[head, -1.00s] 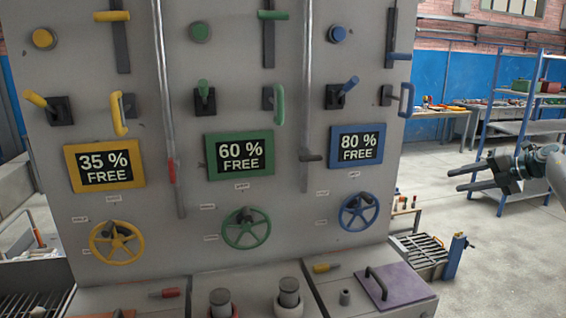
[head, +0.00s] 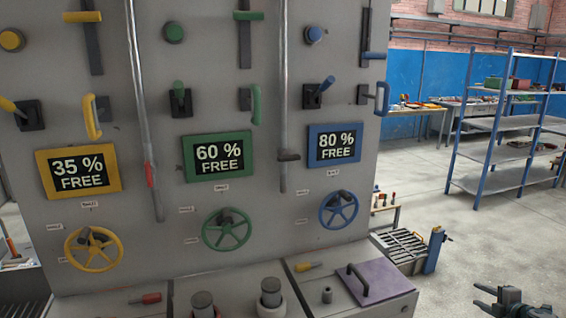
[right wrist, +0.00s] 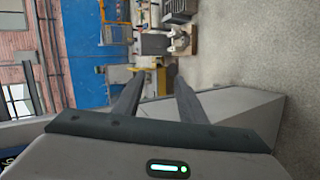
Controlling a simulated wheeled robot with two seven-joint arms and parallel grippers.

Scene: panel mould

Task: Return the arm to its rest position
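My right gripper (head: 482,298) shows at the lower right corner of the head view, with its fingers pointing left. It is right of the grey panel and the purple lid, over the pale floor, and apart from both. In the right wrist view the two dark fingers of the right gripper (right wrist: 158,92) stand apart with nothing between them. Much of the right arm is cut off by the picture's edge. My left gripper is not in view.
The grey panel (head: 270,110) has yellow, green and blue controls. A purple lid (head: 375,283) lies on its front ledge. A metal grate box (head: 403,250) and a blue post (head: 434,250) stand beside it. Blue shelving (head: 500,150) stands back right. The floor (head: 470,225) between is clear.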

